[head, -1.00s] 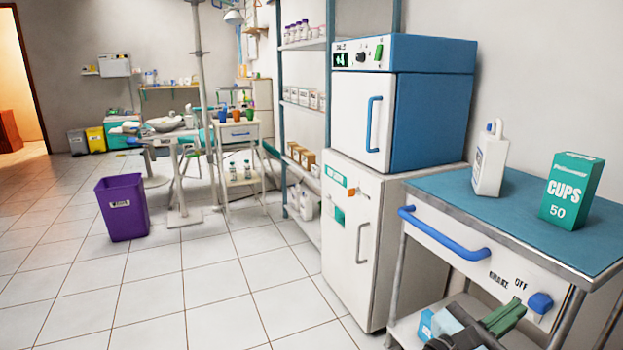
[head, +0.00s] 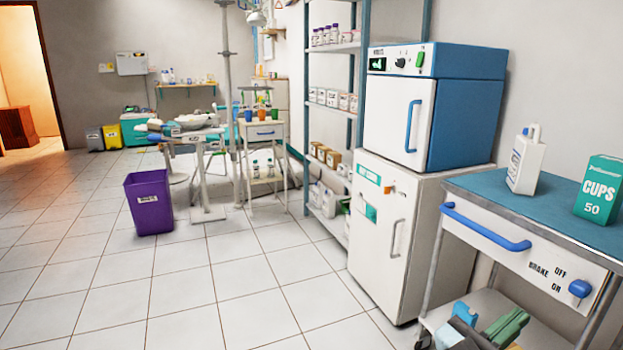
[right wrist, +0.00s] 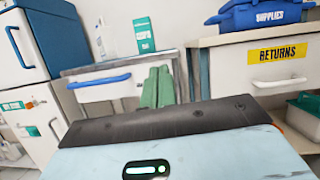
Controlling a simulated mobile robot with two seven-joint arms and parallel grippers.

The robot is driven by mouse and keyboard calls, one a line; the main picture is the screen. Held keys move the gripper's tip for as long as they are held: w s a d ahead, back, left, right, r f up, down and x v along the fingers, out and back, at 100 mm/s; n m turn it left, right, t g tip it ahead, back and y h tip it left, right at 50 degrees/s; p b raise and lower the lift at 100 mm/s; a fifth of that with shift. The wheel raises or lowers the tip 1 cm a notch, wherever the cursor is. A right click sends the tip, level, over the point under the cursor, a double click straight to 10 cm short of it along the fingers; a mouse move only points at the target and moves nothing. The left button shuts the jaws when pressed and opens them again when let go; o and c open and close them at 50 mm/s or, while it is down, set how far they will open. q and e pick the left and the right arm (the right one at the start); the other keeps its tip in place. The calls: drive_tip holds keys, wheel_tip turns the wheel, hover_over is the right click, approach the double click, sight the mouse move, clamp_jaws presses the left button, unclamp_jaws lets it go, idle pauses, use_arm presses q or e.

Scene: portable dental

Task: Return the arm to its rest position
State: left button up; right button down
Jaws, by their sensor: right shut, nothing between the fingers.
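My right gripper (head: 508,324) shows at the bottom right of the head view, in front of the cart with the blue top. Its two green fingers lie side by side, shut with nothing between them. The fingers also show in the right wrist view (right wrist: 158,87), upright in front of the cart's drawer. Part of my right arm is cut off by the lower edge of the head view. My left gripper is not in view.
The cart (head: 480,190) carries a white bottle (head: 525,162) and a green cups box (head: 598,190). A blue-and-white cabinet unit (head: 400,120) stands left of it. A purple bin (head: 149,205) stands on open tiled floor. The right wrist view shows a returns drawer (right wrist: 275,57) and a blue supplies box (right wrist: 265,16).

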drive_tip(key=s+a+f+m+t+y+p, duration=0.2)
drive_tip(key=s+a+m+y+p, duration=0.2)
drive_tip(key=s+m+y+p, duration=0.5)
drive_tip(key=s+a+f+m+t+y+p, duration=0.25)
drive_tip(key=s+m+y+p, duration=0.4)
drive_tip(key=m, duration=0.45)
drive_tip(key=s+a+f+m+t+y+p, duration=0.1)
drive_tip(key=s+a+m+y+p, duration=0.3)
drive_tip(key=s+m+y+p, duration=0.45)
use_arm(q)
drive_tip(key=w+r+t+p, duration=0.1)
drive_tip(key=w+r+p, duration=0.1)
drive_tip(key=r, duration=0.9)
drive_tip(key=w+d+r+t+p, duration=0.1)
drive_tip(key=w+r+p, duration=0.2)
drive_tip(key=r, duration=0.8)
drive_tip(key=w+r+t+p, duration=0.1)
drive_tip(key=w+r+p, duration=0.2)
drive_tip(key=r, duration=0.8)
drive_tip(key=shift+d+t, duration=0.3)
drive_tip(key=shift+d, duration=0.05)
use_arm(e)
drive_tip(key=s+d+n+g+h, duration=0.1)
drive_tip(key=s+n+g, duration=0.4)
drive_tip(key=s, duration=1.1)
drive_tip(key=shift+d+r+n+h, duration=0.15)
drive_tip(key=shift+r+n+h, duration=0.3)
drive_tip(key=shift+n, duration=0.6)
